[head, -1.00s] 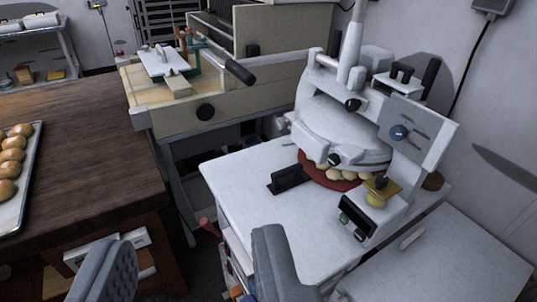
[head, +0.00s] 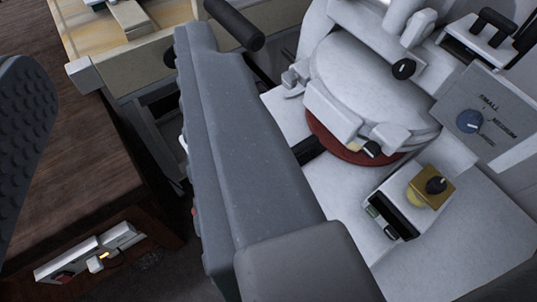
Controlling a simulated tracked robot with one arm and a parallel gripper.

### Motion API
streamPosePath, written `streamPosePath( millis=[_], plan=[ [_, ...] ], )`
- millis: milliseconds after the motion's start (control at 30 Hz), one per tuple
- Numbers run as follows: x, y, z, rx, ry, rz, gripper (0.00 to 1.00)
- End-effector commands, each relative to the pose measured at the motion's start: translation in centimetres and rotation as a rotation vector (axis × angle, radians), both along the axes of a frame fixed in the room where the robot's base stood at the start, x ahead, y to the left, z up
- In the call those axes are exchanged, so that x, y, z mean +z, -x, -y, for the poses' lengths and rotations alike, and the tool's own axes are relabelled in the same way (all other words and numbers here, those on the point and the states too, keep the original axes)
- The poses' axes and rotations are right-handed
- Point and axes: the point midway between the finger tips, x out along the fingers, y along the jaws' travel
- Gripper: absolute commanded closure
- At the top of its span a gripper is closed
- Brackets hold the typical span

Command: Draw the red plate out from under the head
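The red plate (head: 338,150) shows as a curved rim under the round white head (head: 370,82) of the machine at right. The head hides most of the plate and what lies on it. My gripper (head: 108,58) is open, with two grey fingers set wide apart and nothing between them. The left finger is at the left picture edge. The right finger runs up the middle, left of the plate and apart from it in the picture, and covers part of the white table.
A dark handle (head: 308,150) sticks out left of the plate. A block with a yellow knob (head: 425,188) stands at its front right. A black-gripped lever (head: 235,22) is at the top. The wooden bench (head: 85,180) is at left.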

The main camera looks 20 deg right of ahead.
Motion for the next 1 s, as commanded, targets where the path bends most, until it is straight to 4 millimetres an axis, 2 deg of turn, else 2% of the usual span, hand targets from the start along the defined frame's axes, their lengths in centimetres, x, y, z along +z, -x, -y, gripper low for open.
streamPosePath(
  millis=[267,300,333,467,567,633,800,867,900,1000],
  plan=[
    [0.0,0.0,0.0,0.000,0.000,0.000,0.64],
    [0.0,0.0,0.0,0.000,0.001,0.000,0.53],
    [-0.1,-0.1,0.0,-0.001,0.004,-0.002,0.50],
    [-1.9,-1.5,0.6,-0.015,0.088,-0.040,0.50],
    [-5.7,-4.2,1.4,-0.035,0.261,-0.119,0.50],
    [-9.2,-6.3,2.6,-0.039,0.440,-0.196,0.50],
    [-19.7,-10.8,6.1,0.040,0.961,-0.450,0.50],
    [-23.2,-11.7,7.3,0.099,1.139,-0.536,0.50],
    [-25.6,-12.1,8.1,0.148,1.249,-0.594,0.50],
    [-30.3,-12.8,9.6,0.277,1.492,-0.714,0.50]
  ],
)
